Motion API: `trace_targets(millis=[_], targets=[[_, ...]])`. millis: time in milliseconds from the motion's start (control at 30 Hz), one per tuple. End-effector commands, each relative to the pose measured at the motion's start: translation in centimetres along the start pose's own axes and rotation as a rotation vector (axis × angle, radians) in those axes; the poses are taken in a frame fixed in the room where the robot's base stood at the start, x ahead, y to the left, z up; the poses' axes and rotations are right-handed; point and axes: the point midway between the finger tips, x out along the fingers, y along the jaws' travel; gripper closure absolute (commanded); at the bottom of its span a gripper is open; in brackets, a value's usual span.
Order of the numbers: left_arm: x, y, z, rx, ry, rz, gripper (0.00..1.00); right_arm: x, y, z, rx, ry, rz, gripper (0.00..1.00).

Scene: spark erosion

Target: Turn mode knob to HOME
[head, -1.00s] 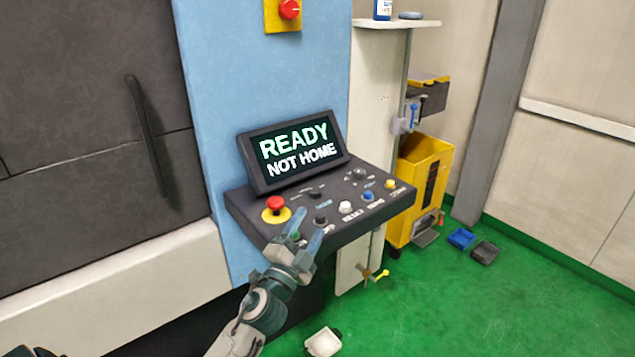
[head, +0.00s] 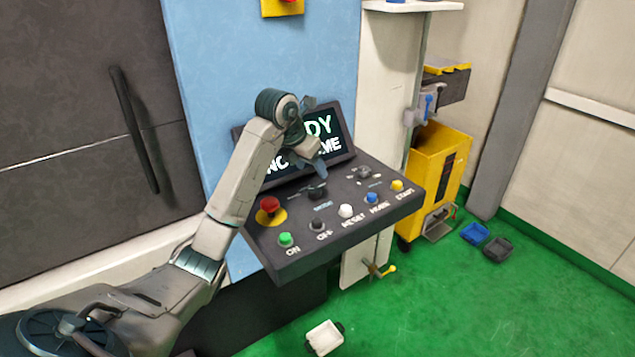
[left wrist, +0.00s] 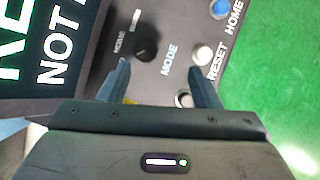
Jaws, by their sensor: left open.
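The mode knob (head: 317,191) is a small black knob on the sloped control panel (head: 290,262), below the screen. In the left wrist view the knob (left wrist: 146,50) stands beside the printed word MODE. My left gripper (head: 316,174) is open and points down over the panel, close to the knob in the head view. In the left wrist view the gripper's blue-grey fingers (left wrist: 159,70) are apart, with the knob just beyond the tips, nearer the left finger. Whether they touch it cannot be told. The knob's pointer direction is unclear. My right gripper is not in view.
The screen (head: 340,124) is partly hidden by my left arm. A red emergency button (head: 268,204) and green (head: 285,239), white (head: 346,210), blue (head: 372,197) and yellow (head: 397,185) buttons surround the knob. A yellow bin (head: 427,180) stands right of the panel.

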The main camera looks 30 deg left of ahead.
Motion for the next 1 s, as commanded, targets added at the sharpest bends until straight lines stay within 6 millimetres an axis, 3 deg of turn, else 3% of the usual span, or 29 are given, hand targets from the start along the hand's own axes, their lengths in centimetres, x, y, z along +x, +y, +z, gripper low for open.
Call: trace_targets(millis=[167, 400, 467, 600, 800, 1000], targets=[[-0.6, 1.7, -0.6, -0.031, 0.060, 0.060, 0.42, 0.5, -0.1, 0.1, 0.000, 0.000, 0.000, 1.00], [2.3, 1.8, -1.0, -0.030, 0.062, 0.059, 0.42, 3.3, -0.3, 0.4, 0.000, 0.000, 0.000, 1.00], [2.7, 1.8, -0.7, -0.031, 0.067, 0.057, 0.42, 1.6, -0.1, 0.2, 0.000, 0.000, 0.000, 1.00], [5.5, 1.9, -0.9, -0.030, 0.067, 0.056, 0.42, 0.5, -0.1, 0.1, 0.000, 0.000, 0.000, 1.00], [8.4, 2.1, -1.1, -0.029, 0.064, 0.057, 0.42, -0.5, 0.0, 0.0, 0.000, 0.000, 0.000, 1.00], [9.6, 2.2, -1.2, -0.029, 0.062, 0.059, 0.42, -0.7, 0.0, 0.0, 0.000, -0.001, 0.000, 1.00]])
